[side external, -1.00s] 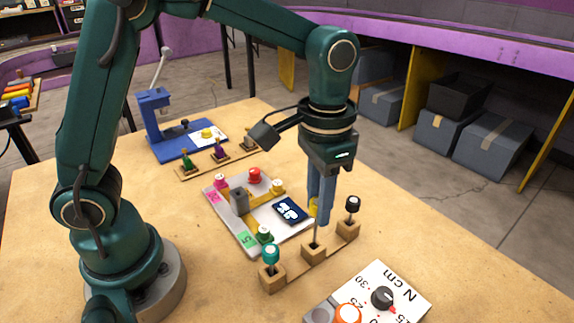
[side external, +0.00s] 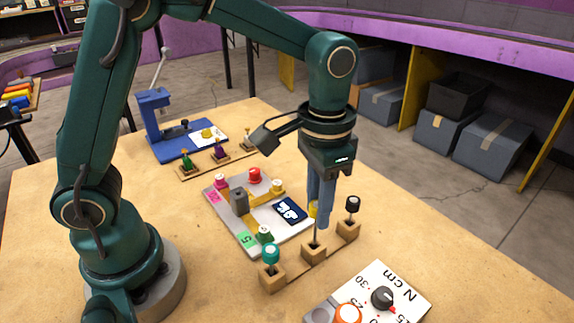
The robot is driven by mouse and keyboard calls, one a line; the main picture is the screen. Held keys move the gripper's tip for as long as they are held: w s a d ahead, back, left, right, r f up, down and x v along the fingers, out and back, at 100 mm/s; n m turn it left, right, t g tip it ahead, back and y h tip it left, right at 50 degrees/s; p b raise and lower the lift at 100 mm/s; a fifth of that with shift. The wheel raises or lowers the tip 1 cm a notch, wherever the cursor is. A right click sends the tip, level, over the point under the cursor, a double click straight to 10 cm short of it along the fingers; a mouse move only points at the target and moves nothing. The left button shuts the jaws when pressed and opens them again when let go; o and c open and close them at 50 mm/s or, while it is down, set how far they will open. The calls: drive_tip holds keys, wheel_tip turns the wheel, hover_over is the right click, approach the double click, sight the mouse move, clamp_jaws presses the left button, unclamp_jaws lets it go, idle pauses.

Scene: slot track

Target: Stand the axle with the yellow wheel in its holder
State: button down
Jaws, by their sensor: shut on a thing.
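My gripper (side external: 321,215) is shut on the axle with the yellow wheel (side external: 312,209), and the fingers hide most of the wheel. The thin axle (side external: 316,232) hangs upright below the fingers. Its lower end meets the top of the middle wooden block (side external: 314,252), the holder between two others. I cannot tell how deep it sits in the block. The left block (side external: 272,278) carries an upright axle with a teal wheel (side external: 271,252). The right block (side external: 348,230) carries one with a black wheel (side external: 353,204).
A grey board (side external: 249,241) with coloured knobs and a small display (side external: 290,210) lies behind the holders. A white dial panel (side external: 403,286) lies in front. A blue press (side external: 155,115) and a strip with small coloured pieces (side external: 219,157) stand farther back.

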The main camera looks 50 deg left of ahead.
drive_tip(key=shift+f, duration=1.75)
idle(0.3)
drive_tip(key=c, duration=0.6)
unclamp_jaws()
drive_tip(key=shift+t, duration=0.3)
drive_tip(key=r, duration=0.7)
drive_tip(key=shift+w+a, duration=0.2)
drive_tip(key=shift+a, duration=0.1)
drive_tip(key=s+a+r+n+t, duration=0.2)
drive_tip(key=s+a+r+t, duration=0.2)
drive_tip(key=s+a+r, duration=0.25)
drive_tip(key=shift+n+t, duration=0.5)
drive_tip(key=s+f, duration=0.4)
drive_tip(key=s, duration=0.1)
drive_tip(key=shift+a+f, duration=0.1)
drive_tip(key=shift+a, duration=0.1)
